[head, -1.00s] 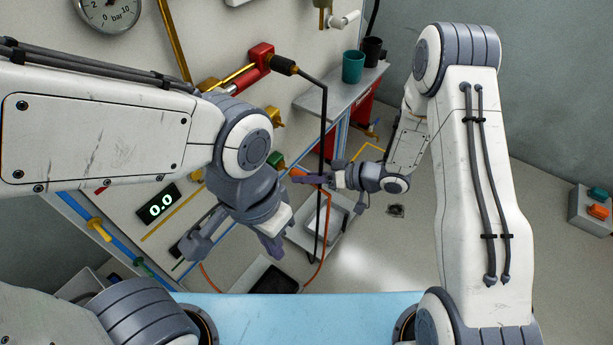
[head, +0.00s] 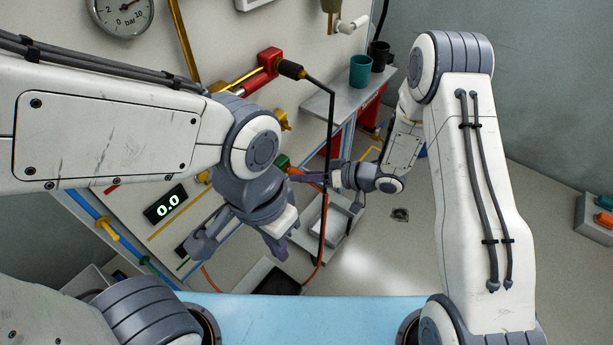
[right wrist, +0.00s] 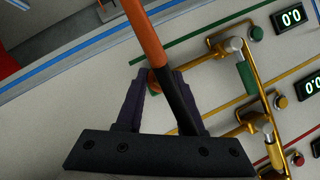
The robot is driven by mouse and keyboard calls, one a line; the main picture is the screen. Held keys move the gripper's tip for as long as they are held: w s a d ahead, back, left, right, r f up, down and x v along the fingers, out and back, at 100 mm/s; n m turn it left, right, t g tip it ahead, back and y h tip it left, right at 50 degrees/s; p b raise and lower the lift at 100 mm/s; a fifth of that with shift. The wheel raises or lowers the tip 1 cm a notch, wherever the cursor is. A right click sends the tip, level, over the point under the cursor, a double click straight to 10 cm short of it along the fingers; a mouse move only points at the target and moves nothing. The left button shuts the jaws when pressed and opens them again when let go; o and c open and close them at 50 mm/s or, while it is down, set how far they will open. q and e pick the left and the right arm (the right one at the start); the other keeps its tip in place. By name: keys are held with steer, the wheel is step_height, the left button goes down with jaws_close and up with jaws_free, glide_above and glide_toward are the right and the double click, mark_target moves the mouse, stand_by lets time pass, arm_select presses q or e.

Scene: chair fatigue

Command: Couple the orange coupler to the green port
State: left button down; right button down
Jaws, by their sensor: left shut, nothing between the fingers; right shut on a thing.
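The green port (head: 282,161) shows on the wall panel in the head view, just past my left wrist, which partly hides the area. My right gripper (head: 308,177) is shut on the orange coupler (head: 296,171), close to the port on its right side. Whether the two touch I cannot tell. In the right wrist view, the orange hose with its black sleeve (right wrist: 180,105) crosses in front of my right gripper's dark fingers (right wrist: 157,90). A small orange and green patch shows between them. My left gripper (head: 274,246) is shut and empty, pointing down below the port.
A red fitting (head: 268,62) with a black hose sits higher on the panel. A grey shelf with a teal cup (head: 360,71) and a dark cup is to the right. Yellow pipes and a green valve handle (right wrist: 245,78) line the panel.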

steer(key=shift+w+a, duration=0.15)
steer(key=shift+a, duration=0.05)
steer(key=shift+c, duration=2.2)
jaws_free()
steer(key=p+v, duration=0.1)
steer(key=v, duration=0.9)
steer(key=shift+d, duration=0.2)
steer(key=shift+r, duration=0.1)
